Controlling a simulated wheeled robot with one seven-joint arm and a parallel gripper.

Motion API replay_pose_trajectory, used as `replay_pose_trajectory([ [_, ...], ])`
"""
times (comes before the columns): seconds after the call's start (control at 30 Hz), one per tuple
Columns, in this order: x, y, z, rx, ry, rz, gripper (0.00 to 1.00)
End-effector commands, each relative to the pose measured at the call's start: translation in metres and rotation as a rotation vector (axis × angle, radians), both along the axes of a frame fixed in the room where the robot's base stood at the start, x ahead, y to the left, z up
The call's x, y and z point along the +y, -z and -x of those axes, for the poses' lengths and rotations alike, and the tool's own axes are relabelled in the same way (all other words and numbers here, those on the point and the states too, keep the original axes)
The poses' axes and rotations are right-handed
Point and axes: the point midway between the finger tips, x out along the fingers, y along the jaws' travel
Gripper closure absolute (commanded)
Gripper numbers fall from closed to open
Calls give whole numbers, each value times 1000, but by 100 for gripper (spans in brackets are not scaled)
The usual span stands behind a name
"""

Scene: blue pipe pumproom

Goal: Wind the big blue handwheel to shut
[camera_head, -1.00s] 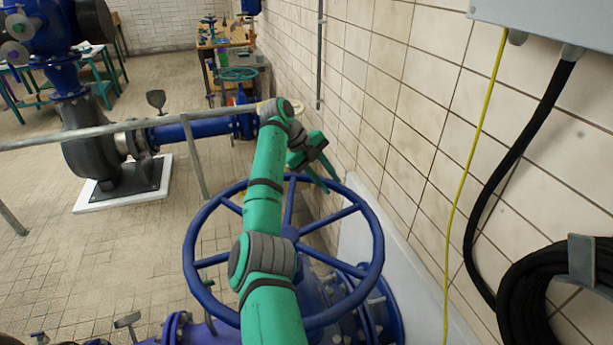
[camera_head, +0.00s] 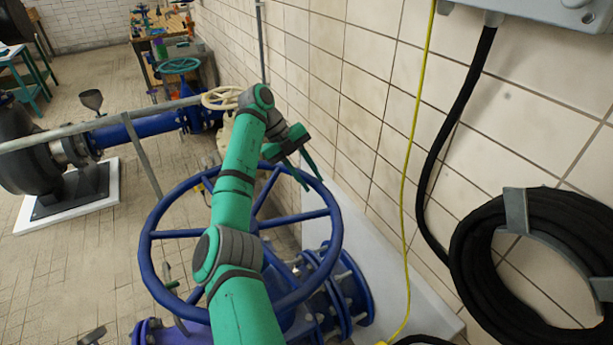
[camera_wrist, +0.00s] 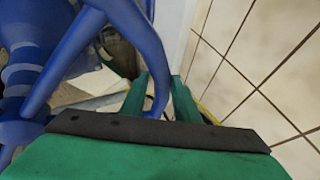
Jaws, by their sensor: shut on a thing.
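The big blue handwheel (camera_head: 297,217) fills the lower middle of the head view, with its spokes and a round rim. My green arm crosses over it and hides part of its hub and rim. My gripper (camera_head: 312,175) is at the far right part of the rim, close to the tiled wall. In the wrist view the blue rim (camera_wrist: 142,38) curves down between the two green fingers of my gripper (camera_wrist: 160,98), which are shut on it. The exact contact is partly hidden by the gripper body.
The tiled wall (camera_head: 385,120) runs close on the right, with a yellow cable (camera_head: 415,130) and a coiled black hose (camera_head: 480,255). A grey rail (camera_head: 80,130) crosses at left. A cream handwheel (camera_head: 222,97) stands beyond my arm. Open floor lies at left.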

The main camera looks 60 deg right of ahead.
Motion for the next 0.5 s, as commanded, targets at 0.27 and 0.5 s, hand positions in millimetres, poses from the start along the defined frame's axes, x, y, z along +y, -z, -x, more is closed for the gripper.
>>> replay_pose_trajectory([
  [0.27,-8,-7,7,1,11,24,100],
  [0.5,-7,-4,6,2,8,16,58],
])
